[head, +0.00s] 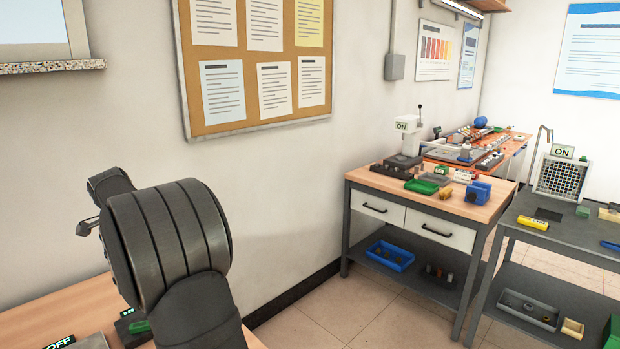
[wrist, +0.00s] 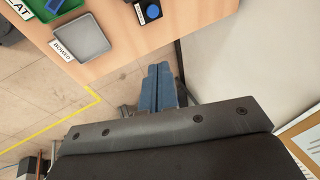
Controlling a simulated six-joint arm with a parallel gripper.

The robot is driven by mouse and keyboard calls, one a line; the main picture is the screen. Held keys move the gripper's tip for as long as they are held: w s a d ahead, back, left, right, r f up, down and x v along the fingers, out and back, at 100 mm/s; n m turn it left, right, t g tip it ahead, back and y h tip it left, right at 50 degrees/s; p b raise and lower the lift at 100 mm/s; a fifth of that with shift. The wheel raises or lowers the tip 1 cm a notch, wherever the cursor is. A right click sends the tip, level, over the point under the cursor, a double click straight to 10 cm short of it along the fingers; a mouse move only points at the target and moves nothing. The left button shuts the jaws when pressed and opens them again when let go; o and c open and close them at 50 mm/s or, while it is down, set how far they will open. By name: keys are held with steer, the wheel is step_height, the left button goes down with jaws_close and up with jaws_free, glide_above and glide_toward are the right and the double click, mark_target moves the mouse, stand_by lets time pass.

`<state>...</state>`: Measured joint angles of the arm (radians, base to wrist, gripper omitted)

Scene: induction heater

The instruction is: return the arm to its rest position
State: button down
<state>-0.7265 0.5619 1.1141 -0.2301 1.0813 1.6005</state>
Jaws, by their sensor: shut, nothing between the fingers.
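My gripper (wrist: 159,70) shows in the wrist view as two blue fingers side by side, closed together with nothing between them. They are apart from the wooden bench (wrist: 120,62) and seen against its edge, the floor and the wall. In the head view my dark arm fills the lower left, in front of the white wall; the fingers cannot be made out clearly there.
A grey tray (wrist: 80,40) labelled BOWED, a green tray (wrist: 45,8) and a dark block with a blue knob (wrist: 152,11) are on the bench. A noticeboard (head: 262,60) hangs on the wall. A drawer bench (head: 412,190) stands right, beyond open floor (head: 345,305).

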steer(key=s+d+f+x, duration=0.1)
steer(key=x, duration=0.7)
steer(key=a+v, duration=0.1)
steer(key=v, duration=0.9)
steer(key=shift+w+r, duration=0.15)
steer(key=shift+r, duration=0.25)
steer(key=c, duration=1)
jaws_free()
steer(key=o, duration=0.4)
steer(key=shift+d+g, duration=0.2)
steer(key=shift+g, duration=0.1)
steer(key=shift+c, duration=0.2)
steer(key=o, duration=0.6)
steer(key=d+g+y, duration=0.2)
steer(key=d, duration=0.1)
steer(key=shift+f, duration=0.15)
steer(key=shift+o, duration=0.2)
step_height(320, 180, down, 9)
steer(key=a+g+y, duration=0.1)
steer(key=a, duration=0.1)
steer(key=shift+w+a+n, duration=0.2)
steer(key=shift+a+n, duration=0.1)
steer(key=shift+a, duration=0.05)
